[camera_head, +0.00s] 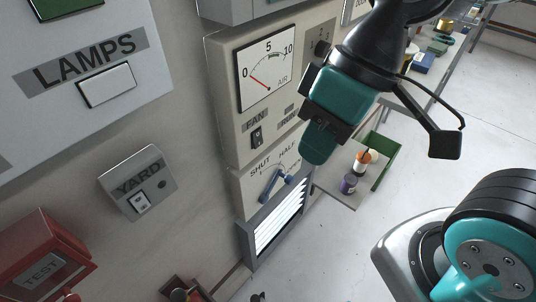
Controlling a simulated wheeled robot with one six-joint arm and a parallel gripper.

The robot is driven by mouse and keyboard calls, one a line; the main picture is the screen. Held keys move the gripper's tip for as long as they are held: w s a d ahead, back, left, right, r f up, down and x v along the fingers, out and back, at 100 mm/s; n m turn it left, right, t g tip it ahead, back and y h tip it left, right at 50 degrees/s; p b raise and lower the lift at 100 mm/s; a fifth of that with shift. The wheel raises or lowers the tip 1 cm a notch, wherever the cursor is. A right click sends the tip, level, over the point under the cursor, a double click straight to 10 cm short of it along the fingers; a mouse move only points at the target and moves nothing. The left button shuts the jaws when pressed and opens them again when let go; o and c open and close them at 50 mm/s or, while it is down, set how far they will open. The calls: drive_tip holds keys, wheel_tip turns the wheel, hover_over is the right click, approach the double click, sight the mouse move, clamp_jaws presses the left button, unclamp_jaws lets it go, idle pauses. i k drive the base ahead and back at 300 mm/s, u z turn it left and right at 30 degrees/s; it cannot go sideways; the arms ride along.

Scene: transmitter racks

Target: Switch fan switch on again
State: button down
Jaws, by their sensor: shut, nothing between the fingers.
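The fan switch (257,136) is a small dark rocker below the FAN label on a beige panel in the head view. Its rocker position is too small to read. Above it is the AIR gauge (267,72), numbered 0, 5 and 10, with its red needle near the 0 end. My gripper (314,152) is teal and dark, to the right of the fan switch and apart from it in the picture. Its fingers are shut with nothing seen between them. It hides part of the panel's right side near the RUN label (287,115).
Below the panel is a blue lever (270,186) marked SHUT and HALF, above a louvred vent (277,228). A YARD switch box (138,183), LAMPS panel (90,70) and red TEST box (42,258) are left. A bench (337,186) with jars stands behind my gripper.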

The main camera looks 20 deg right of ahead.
sight(257, 139)
drive_tip(key=u, duration=0.7)
drive_tip(key=k, duration=0.7)
drive_tip(key=z, duration=0.85)
drive_tip(key=i, duration=0.5)
